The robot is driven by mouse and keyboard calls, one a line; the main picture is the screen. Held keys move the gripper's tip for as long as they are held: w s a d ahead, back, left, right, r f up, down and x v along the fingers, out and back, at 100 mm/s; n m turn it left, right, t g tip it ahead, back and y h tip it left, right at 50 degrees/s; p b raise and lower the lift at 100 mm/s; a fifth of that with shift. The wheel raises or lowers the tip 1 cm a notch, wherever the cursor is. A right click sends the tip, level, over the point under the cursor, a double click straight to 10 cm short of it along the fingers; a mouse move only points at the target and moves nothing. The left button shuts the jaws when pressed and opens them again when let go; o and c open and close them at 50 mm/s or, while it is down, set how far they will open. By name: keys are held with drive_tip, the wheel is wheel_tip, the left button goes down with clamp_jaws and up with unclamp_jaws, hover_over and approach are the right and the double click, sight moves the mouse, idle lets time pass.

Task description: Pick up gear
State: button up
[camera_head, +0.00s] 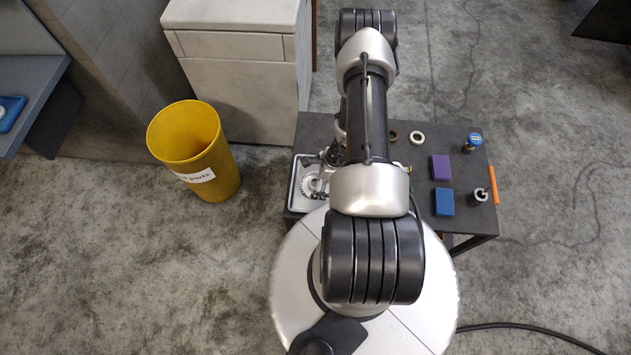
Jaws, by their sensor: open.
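A toothed metal gear (309,187) lies in a light-rimmed tray (294,194) at the left end of the dark table. Its right part is close to or under the edge of my arm in this view. My gripper (328,160) shows only partly, as small dark and metallic parts left of my arm, above the tray and just beyond the gear. It is open and appears apart from the gear. My arm hides the middle of the table and much of the tray's right side.
The table (424,153) also holds a purple block (441,168), a blue block (444,202), a pale ring (417,138), a brown ring (392,135), a blue-capped part (474,141) and an orange bar (493,185). A yellow bin (213,163) stands left.

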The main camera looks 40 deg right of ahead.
drive_tip(key=shift+x, duration=0.8)
drive_tip(key=shift+s, duration=0.15)
clamp_jaws()
idle(0.6)
